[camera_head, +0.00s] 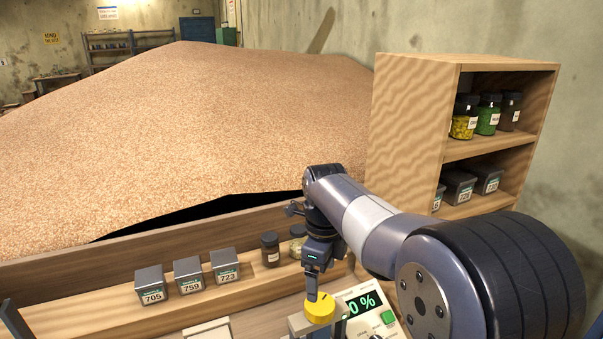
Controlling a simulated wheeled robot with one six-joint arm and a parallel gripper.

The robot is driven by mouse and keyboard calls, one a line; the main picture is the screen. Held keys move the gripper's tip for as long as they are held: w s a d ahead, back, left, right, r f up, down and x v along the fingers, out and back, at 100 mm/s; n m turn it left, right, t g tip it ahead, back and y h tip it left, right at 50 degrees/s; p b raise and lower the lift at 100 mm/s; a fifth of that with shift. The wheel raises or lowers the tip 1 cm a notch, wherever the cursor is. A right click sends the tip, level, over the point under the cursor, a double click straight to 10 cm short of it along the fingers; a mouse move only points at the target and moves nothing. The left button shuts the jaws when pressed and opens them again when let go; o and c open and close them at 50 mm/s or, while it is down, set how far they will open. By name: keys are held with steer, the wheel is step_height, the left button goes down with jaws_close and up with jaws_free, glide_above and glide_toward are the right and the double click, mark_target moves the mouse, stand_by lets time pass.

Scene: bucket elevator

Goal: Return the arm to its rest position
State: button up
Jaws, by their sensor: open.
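My arm reaches in from the lower right and bends down at its wrist. My gripper (318,312) points down over a control panel (384,310) at the bottom centre. It is open, with its fingers around or just above a yellow round knob (320,308). I cannot tell whether the fingers touch the knob. The panel has a green display (361,304) ending in "0 %"; its left part is hidden by the gripper. A green button (389,317) sits right of the gripper.
A wooden ledge (90,311) holds boxes labelled 705 (151,286), 759 (189,276) and 723 (225,265), plus two jars (270,248). A wooden shelf (410,110) with jars and boxes stands right. A large grain heap (170,130) fills the back. Space above the ledge is open.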

mark_target(321, 304)
step_height(321, 304, down, 8)
steer(key=shift+f+p, duration=0.1)
steer(key=shift+p, duration=0.3)
stand_by(0.3)
